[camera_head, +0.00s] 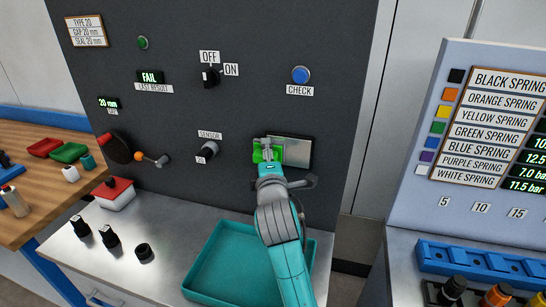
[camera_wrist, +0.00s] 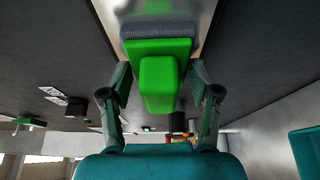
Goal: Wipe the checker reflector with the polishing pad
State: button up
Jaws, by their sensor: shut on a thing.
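The checker reflector (camera_head: 297,152) is a shiny rectangular plate on the dark panel, below the blue check button. It also shows at the top of the wrist view (camera_wrist: 213,12). My gripper (camera_head: 266,158) is in front of the reflector's left part. It is shut on the green polishing pad (camera_wrist: 158,68), with a finger on either side of the pad's raised grip. The pad's grey underside faces the reflector and appears to touch it or be very close. The pad's green edge (camera_head: 257,151) shows beside my gripper in the head view. The reflector's lower left part is hidden.
A teal tray (camera_head: 205,262) lies on the bench below my arm. The sensor knob (camera_head: 208,149) sticks out left of the reflector. A red-topped white box (camera_head: 115,193) and several black knobs (camera_head: 110,237) stand at the left. A spring chart cabinet (camera_head: 420,195) stands at the right.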

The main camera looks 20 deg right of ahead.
jog(key=shift+s+a, duration=0.6)
jog(key=shift+s, duration=0.2)
jog(key=shift+s+a, duration=0.55)
jog(key=shift+s, duration=0.3)
jog(key=shift+s+a, duration=0.6)
jog(key=shift+s, duration=0.2)
jog(key=shift+s+a, duration=0.45)
jog(key=shift+s, duration=0.2)
jog(key=shift+s+a, duration=0.45)
jog(key=shift+s, duration=0.15)
